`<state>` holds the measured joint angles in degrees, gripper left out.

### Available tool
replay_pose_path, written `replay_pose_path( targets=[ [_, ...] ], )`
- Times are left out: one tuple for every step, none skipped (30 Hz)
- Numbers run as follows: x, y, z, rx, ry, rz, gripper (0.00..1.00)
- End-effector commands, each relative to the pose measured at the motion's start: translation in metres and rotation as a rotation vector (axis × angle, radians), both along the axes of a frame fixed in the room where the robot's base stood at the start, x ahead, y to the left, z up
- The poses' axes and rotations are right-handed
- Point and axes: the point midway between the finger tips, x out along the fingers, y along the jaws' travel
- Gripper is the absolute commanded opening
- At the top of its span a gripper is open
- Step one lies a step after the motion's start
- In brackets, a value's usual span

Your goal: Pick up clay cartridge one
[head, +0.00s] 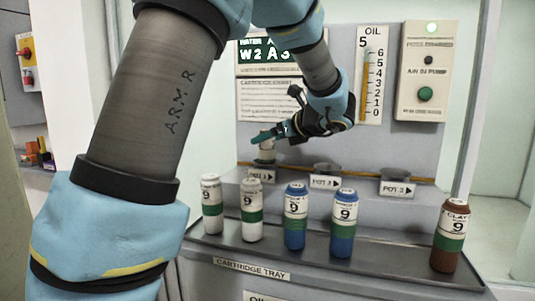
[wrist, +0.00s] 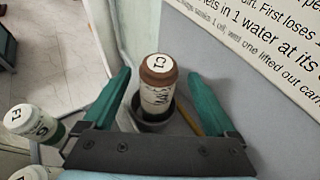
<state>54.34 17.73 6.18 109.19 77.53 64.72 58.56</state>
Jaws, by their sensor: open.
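Clay cartridge one (wrist: 158,95), with a brown cap marked C1 and a pale body, stands upright in a dark round pot (wrist: 150,125) in the wrist view. In the head view the cartridge (head: 267,153) shows at the left pot, its upper part partly covered by my gripper. My gripper (head: 264,137) is open with teal fingers. In the wrist view the fingers of my gripper (wrist: 159,76) lie on either side of the cartridge, with gaps visible. The cartridge's lower end is hidden in the pot.
The cartridge tray (head: 380,263) in front holds two white cartridges (head: 212,205), two blue ones (head: 295,215) and a brown one marked CLAY (head: 450,237). The middle pot (head: 327,168) and right pot (head: 394,173) show no cartridge. A panel with an oil gauge (head: 371,75) stands behind.

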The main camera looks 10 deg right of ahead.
Motion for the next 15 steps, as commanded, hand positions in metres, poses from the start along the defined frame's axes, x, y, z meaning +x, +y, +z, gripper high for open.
replay_pose_path(
  targets=[
    [0.006,0.005,0.0,0.003,0.002,0.003,0.92],
    [0.01,0.008,-0.001,0.004,0.001,0.005,0.92],
    [0.016,0.011,-0.003,0.004,0.002,0.005,0.92],
    [0.019,0.013,-0.004,0.003,0.001,0.004,0.92],
    [0.023,0.015,-0.006,0.003,0.001,0.005,0.92],
    [0.027,0.017,-0.009,0.003,0.0,0.004,0.92],
    [0.03,0.018,-0.01,0.002,0.001,0.003,0.92],
    [0.032,0.019,-0.011,0.002,0.001,0.002,0.92],
    [0.035,0.02,-0.012,0.002,0.001,0.002,0.92],
    [0.036,0.021,-0.013,0.001,0.001,0.001,0.92],
    [0.037,0.021,-0.014,0.001,0.001,0.001,0.92],
    [0.038,0.021,-0.014,0.001,0.001,0.001,0.92],
    [0.038,0.021,-0.014,0.0,0.0,0.001,0.92],
    [0.038,0.021,-0.015,0.0,0.0,0.001,0.92],
    [0.038,0.021,-0.015,0.0,0.0,0.001,0.92]
  ],
)
